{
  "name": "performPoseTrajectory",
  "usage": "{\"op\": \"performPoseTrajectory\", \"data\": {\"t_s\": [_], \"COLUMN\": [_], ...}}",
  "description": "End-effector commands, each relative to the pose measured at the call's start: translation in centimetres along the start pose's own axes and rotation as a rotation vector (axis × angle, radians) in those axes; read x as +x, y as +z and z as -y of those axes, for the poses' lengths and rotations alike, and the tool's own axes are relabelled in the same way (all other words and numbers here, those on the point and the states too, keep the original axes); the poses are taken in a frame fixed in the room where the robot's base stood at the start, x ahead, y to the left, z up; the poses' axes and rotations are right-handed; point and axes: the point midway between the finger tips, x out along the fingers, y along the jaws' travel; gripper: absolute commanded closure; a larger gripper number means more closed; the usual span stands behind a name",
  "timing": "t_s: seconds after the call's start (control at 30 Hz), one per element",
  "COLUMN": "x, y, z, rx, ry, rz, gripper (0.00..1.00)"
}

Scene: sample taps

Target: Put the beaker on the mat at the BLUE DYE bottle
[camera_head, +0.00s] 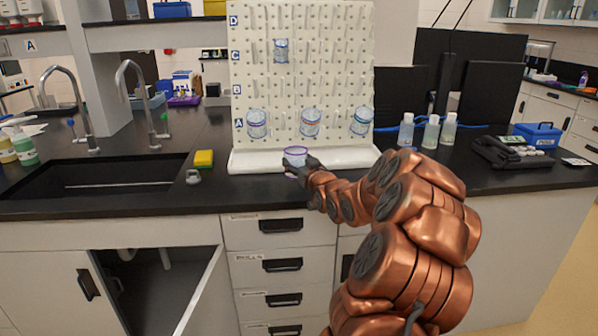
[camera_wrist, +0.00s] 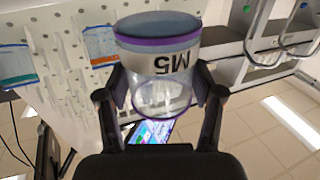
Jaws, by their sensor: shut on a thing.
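My gripper (camera_head: 298,163) is shut on a clear beaker with a purple rim (camera_head: 294,151), in front of the pegboard's white base ledge. In the wrist view the beaker (camera_wrist: 160,62) sits between both fingers; its label reads M5, upside down in the picture. Three small bottles stand on the counter right of the pegboard: a bluish one (camera_head: 406,130), a greenish one (camera_head: 431,132) and a pale one (camera_head: 449,129). Their labels are too small to read, so I cannot tell which is BLUE DYE. I cannot make out a mat.
The white pegboard (camera_head: 300,85) has several banded beakers on its pegs. Left are a sink (camera_head: 90,180), two taps, a yellow sponge (camera_head: 204,159) and more bottles. Right are dark monitors (camera_head: 490,95), a phone (camera_head: 500,152) and a blue box (camera_head: 538,135). A lower cabinet door stands open.

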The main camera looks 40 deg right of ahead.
Motion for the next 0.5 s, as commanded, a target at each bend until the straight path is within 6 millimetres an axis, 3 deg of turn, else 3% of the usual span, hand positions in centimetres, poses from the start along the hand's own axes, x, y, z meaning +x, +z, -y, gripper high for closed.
{"op": "performPoseTrajectory", "data": {"t_s": [0.17, 0.4, 0.5], "x": [0.4, 0.3, 0.3], "y": [0.1, 3.3, 3.7], "z": [-0.7, -0.6, -0.6], "rx": [0.001, 0.003, 0.001], "ry": [0.002, 0.000, 0.000], "rz": [0.001, 0.004, 0.002], "gripper": [0.72, 0.72, 0.72]}}
